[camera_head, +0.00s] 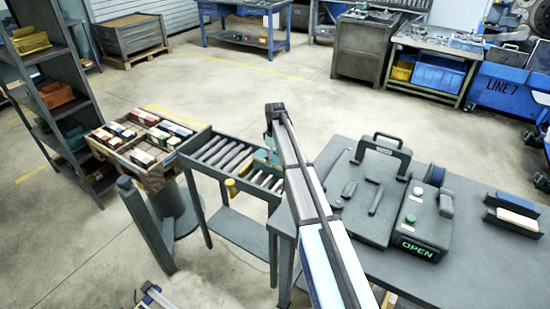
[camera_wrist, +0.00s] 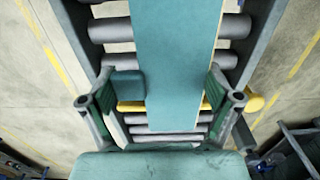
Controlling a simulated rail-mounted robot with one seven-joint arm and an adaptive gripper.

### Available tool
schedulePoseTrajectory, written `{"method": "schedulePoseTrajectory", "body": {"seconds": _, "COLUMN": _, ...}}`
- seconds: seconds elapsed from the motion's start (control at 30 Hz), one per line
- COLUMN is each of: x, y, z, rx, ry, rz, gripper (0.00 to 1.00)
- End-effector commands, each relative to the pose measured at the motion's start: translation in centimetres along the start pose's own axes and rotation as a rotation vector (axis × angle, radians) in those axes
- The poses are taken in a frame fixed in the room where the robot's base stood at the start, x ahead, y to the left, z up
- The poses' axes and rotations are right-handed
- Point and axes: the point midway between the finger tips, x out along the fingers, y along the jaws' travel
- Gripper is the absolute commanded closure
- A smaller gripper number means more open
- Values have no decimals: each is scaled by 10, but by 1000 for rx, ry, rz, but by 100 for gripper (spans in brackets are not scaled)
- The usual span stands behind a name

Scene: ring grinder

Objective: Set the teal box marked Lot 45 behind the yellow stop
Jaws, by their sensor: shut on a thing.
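My gripper (camera_wrist: 162,78) is over the roller conveyor (camera_head: 194,158). Its two fingers flank a long plain teal face, which I take for the teal box (camera_wrist: 178,60); no lot marking is readable. A smaller teal block (camera_wrist: 126,83) shows by the left finger; I cannot tell whether it is part of the box. The yellow stop (camera_wrist: 130,106) crosses the rollers beneath, its middle hidden by the teal face. Its yellow end (camera_head: 231,187) shows at the conveyor's near side in the head view. There my arm hides much of the gripper area.
A crate (camera_head: 127,158) of small boxes stands left of the conveyor. The grey table (camera_head: 470,255) on the right holds a dark machine with a green OPEN display (camera_head: 418,249) and two small blocks, blue (camera_head: 516,200) and cream (camera_head: 513,218). A shelf rack (camera_head: 72,108) stands at left.

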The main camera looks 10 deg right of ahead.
Motion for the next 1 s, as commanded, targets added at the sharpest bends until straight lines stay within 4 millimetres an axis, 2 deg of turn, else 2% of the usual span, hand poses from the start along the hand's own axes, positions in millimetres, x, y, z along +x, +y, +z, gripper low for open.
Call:
{"method": "schedulePoseTrajectory", "body": {"seconds": 0.53, "x": 7, "y": 0, "z": 0, "rx": 0, "ry": 0, "rz": 0, "gripper": 45}}
{"method": "schedulePoseTrajectory", "body": {"seconds": 0.57, "x": 6, "y": 0, "z": 0, "rx": 0, "ry": 0, "rz": 0, "gripper": 0}}
{"method": "schedulePoseTrajectory", "body": {"seconds": 1.0, "x": 7, "y": 0, "z": 0, "rx": 0, "ry": 0, "rz": 0, "gripper": 0}}
